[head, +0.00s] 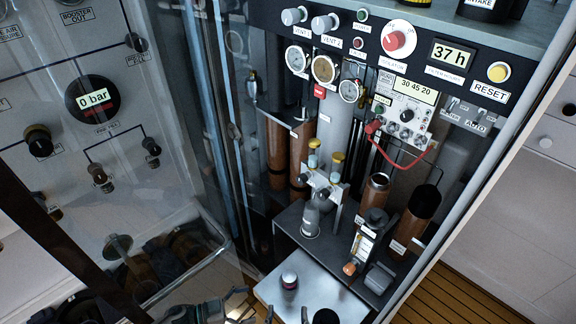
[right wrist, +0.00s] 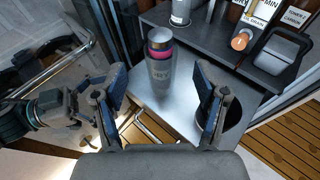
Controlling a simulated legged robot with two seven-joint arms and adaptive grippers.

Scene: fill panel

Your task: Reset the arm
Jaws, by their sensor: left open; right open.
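My right gripper (right wrist: 158,90) is open in the right wrist view, its two dark fingers spread and empty. The bottle (head: 289,281) also shows from above in the head view. My left gripper (head: 256,305) is open at the bottom edge of the head view, left of the bottle, and holds nothing visible. It also shows at the left of the right wrist view (right wrist: 100,105).
The fill panel has gauges (head: 323,69), a red knob (head: 394,40) and a yellow reset button (head: 499,72). A red cable (head: 405,160) hangs from a meter. Brown cylinders (head: 375,190) and fittings crowd the dark shelf. A clear door (head: 190,265) stands at left. Slatted floor (head: 460,296) is right.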

